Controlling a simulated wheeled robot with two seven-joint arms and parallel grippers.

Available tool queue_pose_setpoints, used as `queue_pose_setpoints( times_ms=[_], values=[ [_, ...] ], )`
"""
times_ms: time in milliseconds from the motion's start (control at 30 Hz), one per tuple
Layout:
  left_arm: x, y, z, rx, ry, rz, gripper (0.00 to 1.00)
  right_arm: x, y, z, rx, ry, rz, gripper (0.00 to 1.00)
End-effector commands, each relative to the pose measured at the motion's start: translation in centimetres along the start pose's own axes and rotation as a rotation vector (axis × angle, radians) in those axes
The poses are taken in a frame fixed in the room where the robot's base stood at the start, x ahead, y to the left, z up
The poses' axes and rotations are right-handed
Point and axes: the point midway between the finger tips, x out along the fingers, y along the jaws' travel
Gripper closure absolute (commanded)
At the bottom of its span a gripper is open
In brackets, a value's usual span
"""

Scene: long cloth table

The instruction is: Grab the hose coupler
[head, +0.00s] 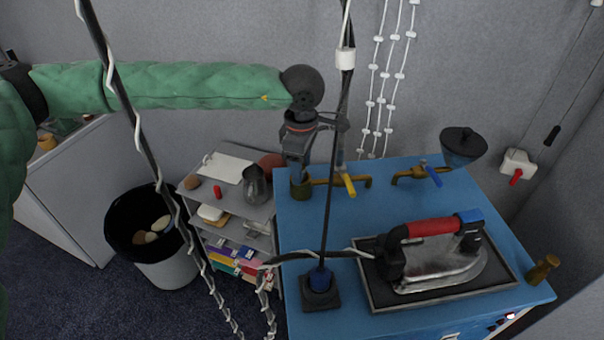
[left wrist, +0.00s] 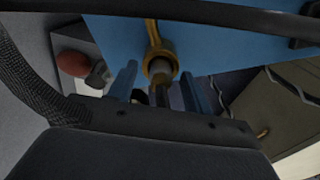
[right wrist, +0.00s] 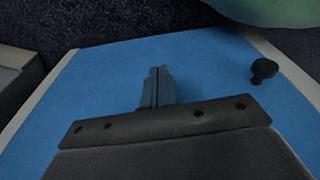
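A dull brass coupler-like cylinder (head: 300,188) sits at the end of a brass tap pipe at the back left corner of the blue table (head: 400,205). In the left wrist view its round brass end (left wrist: 160,64) shows between my left fingers, with gaps on both sides. My left gripper (head: 296,158) is just above it, pointing down, open; contact cannot be told. A similar brass piece (head: 543,269) stands at the table's right edge. My right gripper (right wrist: 157,88) is shut and empty over a blue surface; it is not in the head view.
An iron with a red handle (head: 430,228) rests on a dark tray (head: 500,287). A second tap (head: 420,172) stands at the back. A dark stand with cords (head: 320,285) rises at the front left. A shelf (head: 235,210) and a bin (head: 165,270) stand left. A black knob (right wrist: 263,70) shows near the right gripper.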

Motion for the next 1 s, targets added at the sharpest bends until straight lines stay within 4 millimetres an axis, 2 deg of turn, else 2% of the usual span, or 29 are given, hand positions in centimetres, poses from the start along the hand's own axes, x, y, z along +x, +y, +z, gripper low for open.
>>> queue_pose_setpoints(
  times_ms=[33, 233, 400, 567, 667, 767, 1000],
  values=[
    [0.0, 0.0, 0.0, 0.0, 0.0, 0.0, 0.59, -0.1, -0.2, 0.0, 0.001, 0.0, -0.002, 1.0],
    [0.0, 0.0, 0.0, 0.0, 0.0, 0.0, 0.99, -0.2, -1.4, 0.6, 0.005, -0.004, -0.013, 1.0],
    [-0.1, 0.0, 0.0, 0.0, -0.001, 0.001, 1.0, -0.2, -2.0, 1.3, 0.008, -0.011, -0.018, 1.0],
    [-0.4, 0.1, 0.0, 0.0, -0.001, 0.001, 1.0, -0.2, -2.0, 0.9, 0.008, -0.008, -0.018, 1.0],
    [-1.4, 0.1, 0.0, 0.0, -0.001, 0.002, 1.0, -0.3, -1.7, 0.5, 0.007, -0.003, -0.016, 1.0],
    [-3.0, 0.1, 0.1, 0.0, -0.002, 0.003, 1.0, -0.3, -1.2, 0.1, 0.005, 0.002, -0.011, 1.0],
    [-8.8, 0.1, 0.1, 0.0, -0.001, 0.003, 1.0, -0.1, 0.1, -0.3, -0.001, 0.008, 0.001, 1.0]
  ],
)
